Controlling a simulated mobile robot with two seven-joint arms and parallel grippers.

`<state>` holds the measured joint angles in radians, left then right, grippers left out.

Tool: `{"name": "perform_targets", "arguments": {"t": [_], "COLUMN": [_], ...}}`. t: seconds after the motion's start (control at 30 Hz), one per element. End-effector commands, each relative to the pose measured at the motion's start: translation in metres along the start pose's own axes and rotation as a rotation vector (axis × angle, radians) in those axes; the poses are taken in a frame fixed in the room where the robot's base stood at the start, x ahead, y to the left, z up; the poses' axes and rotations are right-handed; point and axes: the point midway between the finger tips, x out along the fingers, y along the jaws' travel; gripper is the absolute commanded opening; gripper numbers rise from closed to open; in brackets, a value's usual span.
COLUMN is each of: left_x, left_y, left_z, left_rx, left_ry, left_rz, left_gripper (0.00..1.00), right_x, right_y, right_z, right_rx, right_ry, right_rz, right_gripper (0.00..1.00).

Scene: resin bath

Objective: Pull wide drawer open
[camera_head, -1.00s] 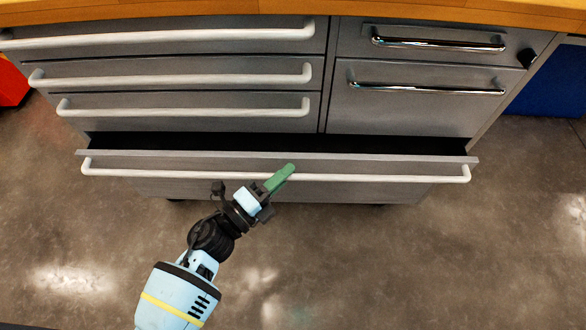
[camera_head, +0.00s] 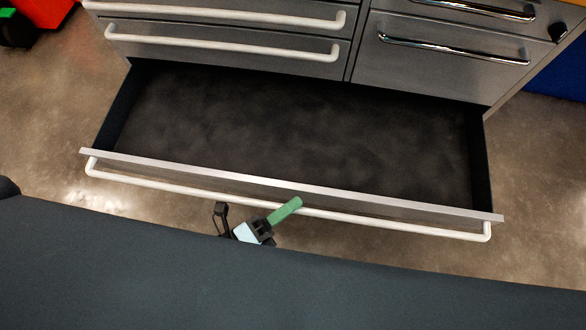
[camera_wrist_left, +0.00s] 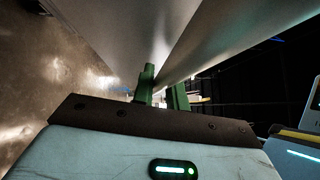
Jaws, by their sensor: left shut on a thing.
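The wide bottom drawer (camera_head: 300,186) is pulled far out of the grey cabinet in the head view, and its dark inside is bare. Its long white bar handle (camera_head: 180,189) runs along the front. My left gripper (camera_head: 287,208) has green fingers and is shut on the handle near its middle. In the left wrist view the green fingers (camera_wrist_left: 162,88) are close to large grey surfaces; the grip itself is partly hidden. Most of my left arm is hidden in the head view. My right gripper is not in view.
Shut drawers with white handles (camera_head: 230,45) are above the open one. Shut drawers with chrome handles (camera_head: 455,50) are at the upper right. A red object (camera_head: 45,12) stands at the upper left. Concrete floor (camera_head: 45,110) is clear beside the drawer.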

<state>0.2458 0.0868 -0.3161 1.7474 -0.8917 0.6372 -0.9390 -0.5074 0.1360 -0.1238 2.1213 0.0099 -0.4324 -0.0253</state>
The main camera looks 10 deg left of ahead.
Motion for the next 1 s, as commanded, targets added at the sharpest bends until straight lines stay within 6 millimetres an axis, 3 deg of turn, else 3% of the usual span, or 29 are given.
{"name": "perform_targets", "arguments": {"t": [0.2,0.57,0.6,0.63,1.0], "left_x": [-0.011,-0.011,-0.011,-0.011,-0.016], "left_y": [-0.003,-0.003,-0.003,-0.003,-0.003], "left_z": [-0.009,-0.010,-0.010,-0.010,-0.011], "left_rx": [0.001,0.002,0.002,0.002,0.001], "left_ry": [-0.002,-0.002,-0.002,-0.002,0.000], "left_rz": [0.000,0.000,0.000,0.000,0.001], "left_gripper": [0.00,0.00,0.18,0.22,0.23], "right_x": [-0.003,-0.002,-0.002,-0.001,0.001], "right_y": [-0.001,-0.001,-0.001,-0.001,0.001], "right_z": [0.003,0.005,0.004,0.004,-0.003], "right_rx": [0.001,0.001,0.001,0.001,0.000], "right_ry": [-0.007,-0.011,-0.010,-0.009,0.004], "right_rz": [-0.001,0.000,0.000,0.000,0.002], "right_gripper": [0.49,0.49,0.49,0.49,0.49]}}
